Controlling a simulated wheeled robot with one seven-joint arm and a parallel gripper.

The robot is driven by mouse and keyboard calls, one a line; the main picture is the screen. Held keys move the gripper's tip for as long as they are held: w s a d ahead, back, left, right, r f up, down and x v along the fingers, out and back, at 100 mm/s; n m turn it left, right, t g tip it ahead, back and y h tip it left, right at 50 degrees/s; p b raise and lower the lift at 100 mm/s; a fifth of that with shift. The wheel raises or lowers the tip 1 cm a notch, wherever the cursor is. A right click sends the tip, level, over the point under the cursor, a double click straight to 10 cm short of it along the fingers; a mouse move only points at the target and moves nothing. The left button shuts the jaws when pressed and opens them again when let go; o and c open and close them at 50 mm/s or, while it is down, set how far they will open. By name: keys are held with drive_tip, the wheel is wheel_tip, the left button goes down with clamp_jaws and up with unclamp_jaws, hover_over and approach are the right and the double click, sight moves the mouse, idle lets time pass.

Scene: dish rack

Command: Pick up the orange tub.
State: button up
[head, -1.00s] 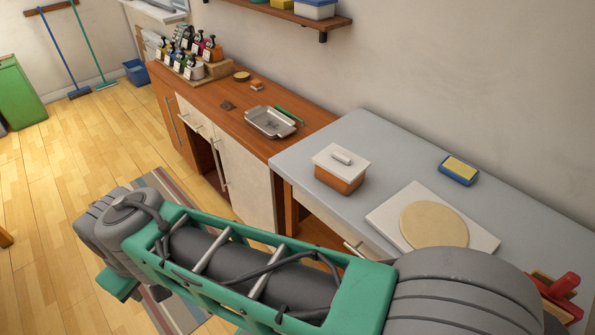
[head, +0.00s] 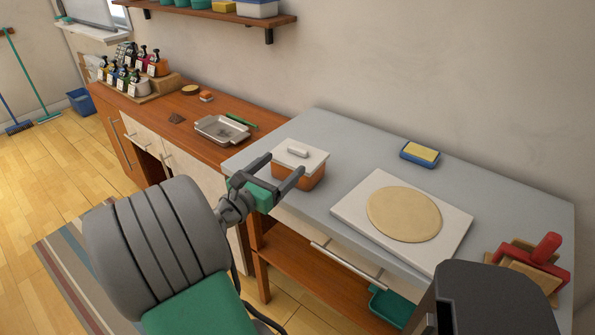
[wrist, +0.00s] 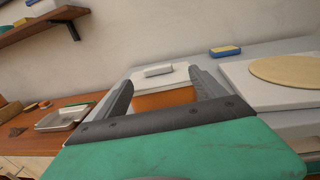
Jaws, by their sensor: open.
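The orange tub (head: 293,176) with a white lid and a grey-white handle stands upright on the left part of the grey counter. It also shows in the wrist view (wrist: 165,99), directly ahead between the two fingers. My gripper (head: 283,171) is open and empty, at the near left side of the tub. In the head view its fingers overlap the tub's near side and left corner. I cannot tell whether they touch it. The lower part of the tub is partly hidden by the gripper.
A white board with a round tan disc (head: 404,214) lies right of the tub. A blue dish with a yellow block (head: 420,153) is behind it. A metal tray (head: 221,130) sits on the wooden counter at left. Red-handled items (head: 543,258) stand at the right.

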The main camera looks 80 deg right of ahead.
sight(296, 150)
drive_tip(key=x, duration=0.8)
drive_tip(key=shift+w+d, duration=0.15)
drive_tip(key=shift+d, duration=0.3)
drive_tip(key=shift+c, duration=0.6)
clamp_jaws()
